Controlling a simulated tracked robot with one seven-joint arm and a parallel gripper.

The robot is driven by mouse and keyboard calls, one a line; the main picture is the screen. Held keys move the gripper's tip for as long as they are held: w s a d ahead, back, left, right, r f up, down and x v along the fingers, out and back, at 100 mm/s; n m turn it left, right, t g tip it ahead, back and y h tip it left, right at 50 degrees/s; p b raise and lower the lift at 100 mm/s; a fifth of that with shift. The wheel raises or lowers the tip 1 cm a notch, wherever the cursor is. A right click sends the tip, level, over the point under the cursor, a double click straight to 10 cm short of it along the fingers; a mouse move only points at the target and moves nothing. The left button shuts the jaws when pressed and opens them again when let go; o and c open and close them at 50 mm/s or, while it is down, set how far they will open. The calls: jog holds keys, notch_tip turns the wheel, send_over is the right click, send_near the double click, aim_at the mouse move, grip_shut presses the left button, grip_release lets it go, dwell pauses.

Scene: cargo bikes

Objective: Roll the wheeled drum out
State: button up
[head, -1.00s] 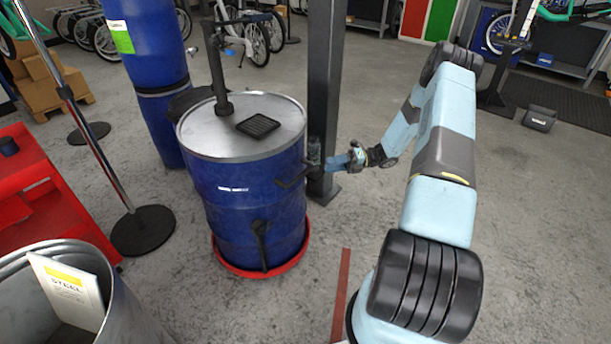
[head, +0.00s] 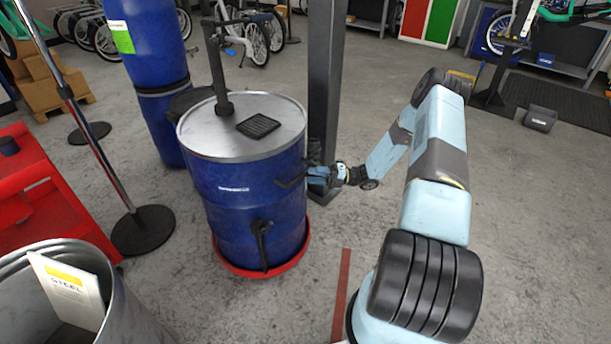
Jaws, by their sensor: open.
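The wheeled drum (head: 240,200) is blue with a grey metal lid and stands upright in a red round base (head: 258,271). A dark upright pump (head: 220,75) and a small black grate (head: 259,125) are on its lid. A black handle (head: 290,180) sticks out from its right side, and a black lever or tap (head: 262,243) hangs on its front. My gripper (head: 312,175) is open at the drum's right side, close to the handle's outer end. The handle does not look gripped; I cannot tell whether the fingers touch it or lie around it.
A grey post (head: 326,70) stands just behind my gripper. A tall blue drum (head: 150,60) is behind left. A pole stand (head: 143,230), a red cabinet (head: 50,215) and a metal bin (head: 125,295) are on the left. Clear floor lies right of the drum, with a red floor strip (head: 341,295).

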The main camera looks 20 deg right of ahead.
aim_at(301, 176)
jog(key=shift+w+a+r, duration=0.15)
jog(key=shift+a, duration=0.75)
jog(key=shift+w+a+r, duration=0.1)
jog(key=shift+a, duration=0.8)
jog(key=shift+w+a+r, duration=0.15)
jog(key=shift+a, duration=0.75)
grip_shut()
